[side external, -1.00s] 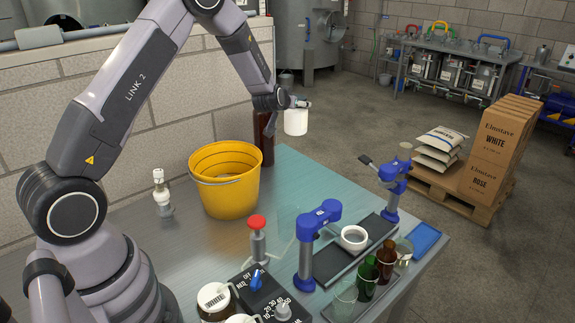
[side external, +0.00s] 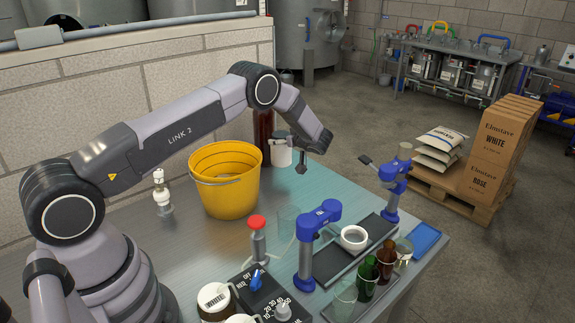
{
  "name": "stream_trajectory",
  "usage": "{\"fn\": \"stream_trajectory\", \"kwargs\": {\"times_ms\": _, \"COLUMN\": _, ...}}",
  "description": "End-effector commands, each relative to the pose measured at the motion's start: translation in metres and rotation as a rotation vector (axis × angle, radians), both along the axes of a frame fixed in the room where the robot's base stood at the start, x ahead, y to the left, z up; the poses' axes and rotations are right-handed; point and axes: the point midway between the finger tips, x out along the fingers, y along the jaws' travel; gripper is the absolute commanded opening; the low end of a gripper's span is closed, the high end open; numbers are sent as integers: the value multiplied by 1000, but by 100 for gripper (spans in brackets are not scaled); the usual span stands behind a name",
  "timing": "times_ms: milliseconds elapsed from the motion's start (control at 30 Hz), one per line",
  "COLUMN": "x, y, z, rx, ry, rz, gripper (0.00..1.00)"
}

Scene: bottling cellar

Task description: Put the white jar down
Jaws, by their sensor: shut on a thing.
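The white jar (side external: 281,157) hangs just right of the yellow bucket's rim, partly hidden by my wrist and gripper. My gripper (side external: 291,153) is shut on the jar. A dark finger shows at the jar's right side; the rest of the grip is hard to make out. The jar looks upright and appears held above the grey bench top (side external: 190,245), though its exact height cannot be told.
The yellow bucket (side external: 226,190) stands close left of the jar, with a tall brown bottle (side external: 263,125) behind it. A clear glass (side external: 288,220), a red-capped item (side external: 257,238) and a blue-armed device (side external: 309,240) stand nearer the front. Bench between bucket and blue arms looks mostly bare.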

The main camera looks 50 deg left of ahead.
Motion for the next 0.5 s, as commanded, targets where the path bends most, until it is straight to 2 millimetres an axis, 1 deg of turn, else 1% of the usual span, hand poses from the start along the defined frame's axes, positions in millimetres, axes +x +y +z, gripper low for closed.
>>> {"fn": "stream_trajectory", "kwargs": {"times_ms": 33, "x": 0, "y": 0, "z": -9, "rx": 1, "ry": 1, "rz": 0, "gripper": 23}}
{"fn": "stream_trajectory", "kwargs": {"times_ms": 267, "x": 0, "y": 0, "z": -29, "rx": 1, "ry": -1, "rz": -1, "gripper": 23}}
{"fn": "stream_trajectory", "kwargs": {"times_ms": 400, "x": 0, "y": 0, "z": -50, "rx": 1, "ry": 0, "rz": -1, "gripper": 23}}
{"fn": "stream_trajectory", "kwargs": {"times_ms": 500, "x": 0, "y": 0, "z": -59, "rx": 1, "ry": -2, "rz": -1, "gripper": 23}}
